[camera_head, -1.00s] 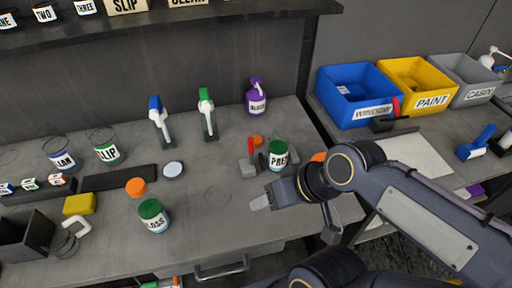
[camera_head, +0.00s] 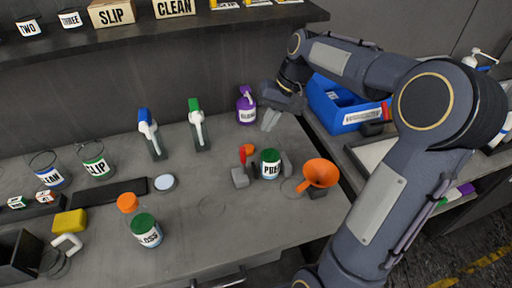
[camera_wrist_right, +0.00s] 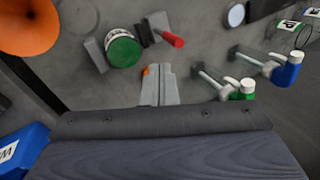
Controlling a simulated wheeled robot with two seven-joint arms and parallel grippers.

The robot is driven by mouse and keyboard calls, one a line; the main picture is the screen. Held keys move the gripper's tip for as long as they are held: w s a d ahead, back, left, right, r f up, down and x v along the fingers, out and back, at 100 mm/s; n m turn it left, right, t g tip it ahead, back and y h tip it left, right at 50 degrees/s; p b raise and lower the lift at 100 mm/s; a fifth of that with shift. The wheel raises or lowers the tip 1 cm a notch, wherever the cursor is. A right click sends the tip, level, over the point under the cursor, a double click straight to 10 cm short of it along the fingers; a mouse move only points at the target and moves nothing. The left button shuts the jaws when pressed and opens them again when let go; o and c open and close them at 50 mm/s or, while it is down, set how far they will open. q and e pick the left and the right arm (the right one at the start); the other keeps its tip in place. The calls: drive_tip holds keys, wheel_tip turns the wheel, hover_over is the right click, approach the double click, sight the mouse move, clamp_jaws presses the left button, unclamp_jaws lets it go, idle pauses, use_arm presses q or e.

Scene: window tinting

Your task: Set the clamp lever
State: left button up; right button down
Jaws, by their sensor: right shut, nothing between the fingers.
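The clamp has grey jaws (camera_head: 240,178) on the bench around a bottle labelled PREP (camera_head: 270,165) with a green cap. Its small red lever (camera_head: 243,155) stands up on the left side in the head view. In the right wrist view the red lever (camera_wrist_right: 172,40) points away from the green cap (camera_wrist_right: 123,51). My right gripper (camera_head: 270,122) is raised behind the bottle, near the purple spray bottle, apart from the clamp. Its fingers (camera_wrist_right: 160,85) are together and empty in the wrist view. My left gripper is out of view.
An orange funnel (camera_head: 320,173) stands right of the PREP bottle. A purple bottle (camera_head: 246,105) and blue (camera_head: 150,132) and green (camera_head: 198,125) tools stand at the back. A blue bin (camera_head: 340,112) is at right. The front middle of the bench (camera_head: 215,225) is clear.

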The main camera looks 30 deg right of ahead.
drive_tip(key=shift+f, duration=0.1)
drive_tip(key=p, duration=0.1)
approach(243, 161)
drive_tip(key=f, duration=0.5)
drive_tip(key=shift+w, duration=0.35)
drive_tip(key=shift+a, duration=0.15)
drive_tip(key=shift+w+a+r+h+p, duration=0.1)
drive_tip(key=shift+a+h+p, duration=0.2)
drive_tip(key=shift+h, duration=0.1)
